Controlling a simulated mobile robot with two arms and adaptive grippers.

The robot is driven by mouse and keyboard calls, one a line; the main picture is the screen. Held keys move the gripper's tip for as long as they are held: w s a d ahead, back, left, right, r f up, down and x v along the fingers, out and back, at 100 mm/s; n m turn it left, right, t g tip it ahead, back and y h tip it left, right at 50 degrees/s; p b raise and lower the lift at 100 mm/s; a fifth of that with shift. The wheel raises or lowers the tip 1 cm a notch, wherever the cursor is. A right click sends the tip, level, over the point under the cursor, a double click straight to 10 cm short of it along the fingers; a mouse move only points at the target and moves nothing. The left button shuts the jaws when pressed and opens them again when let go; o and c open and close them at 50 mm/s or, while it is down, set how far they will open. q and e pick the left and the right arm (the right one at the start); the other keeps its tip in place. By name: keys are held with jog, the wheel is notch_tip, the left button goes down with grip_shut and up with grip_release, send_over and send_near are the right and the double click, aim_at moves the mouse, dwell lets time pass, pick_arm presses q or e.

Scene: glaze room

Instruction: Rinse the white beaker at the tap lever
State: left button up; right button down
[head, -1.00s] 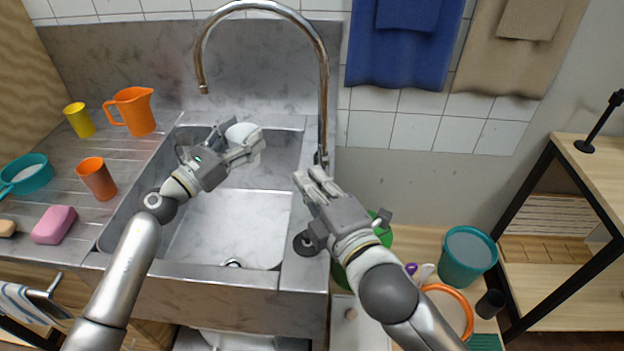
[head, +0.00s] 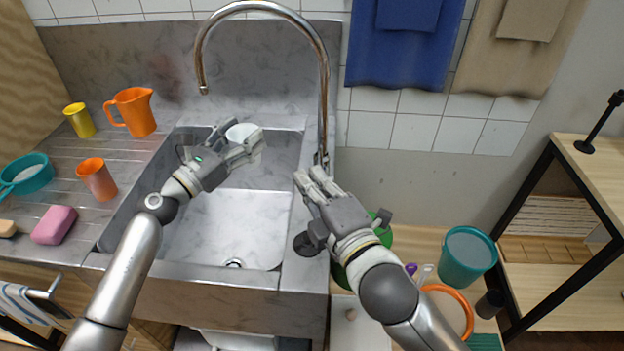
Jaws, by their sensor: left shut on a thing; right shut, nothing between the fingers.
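The white beaker (head: 241,131) is in my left gripper (head: 236,142), which is shut on it above the back of the sink basin. The gripper hides much of the beaker, so its tilt and contents cannot be told. The curved metal tap (head: 324,95) rises at the basin's back right corner. Its spout end hangs above and a little left of the beaker, and I see no water stream below it. My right gripper (head: 309,178) is shut and empty, with its fingertips close to the tap's base. The tap lever is not clearly visible there, and contact cannot be told.
The stone sink (head: 225,279) has a drainboard at left with an orange jug (head: 135,111), a yellow cup (head: 79,121), an orange cup (head: 97,180), a teal pan (head: 27,174) and a pink sponge (head: 54,225). A teal bucket (head: 467,257) stands low at right.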

pick_arm(q)
jog(key=s+d+r+p, duration=0.1)
jog(key=d+r+p, duration=0.3)
jog(key=p, duration=0.1)
jog(key=shift+d, duration=0.4)
jog(key=shift+s, duration=0.1)
dwell(0.4)
